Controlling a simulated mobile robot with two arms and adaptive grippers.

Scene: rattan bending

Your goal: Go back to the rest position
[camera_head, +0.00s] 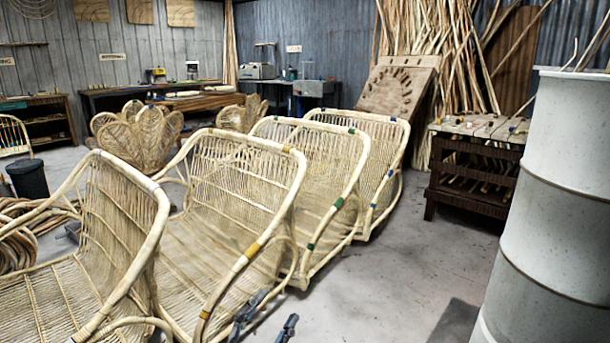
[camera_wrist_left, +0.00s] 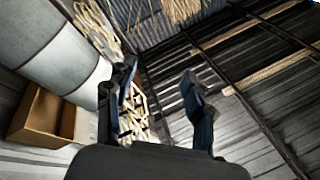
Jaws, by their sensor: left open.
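My left gripper (camera_head: 268,322) shows at the bottom of the head view, in front of the rattan chairs. Its two dark fingers are apart with nothing between them. In the left wrist view my left gripper (camera_wrist_left: 160,95) is also open and empty, pointing up toward the roof and wall. My right gripper is in neither view. A row of several rattan chairs (camera_head: 235,195) runs from the lower left to the middle of the head view. Some have yellow, green or blue bands on their frames. The lower part of the nearest chairs is cut off by the picture edge.
A large pale grey drum (camera_head: 550,200) stands at the right. A dark wooden rack (camera_head: 476,175) stands behind it. A black bin (camera_head: 28,179) and coiled rattan (camera_head: 20,235) are at the left. The concrete floor (camera_head: 390,280) between chairs and drum is clear.

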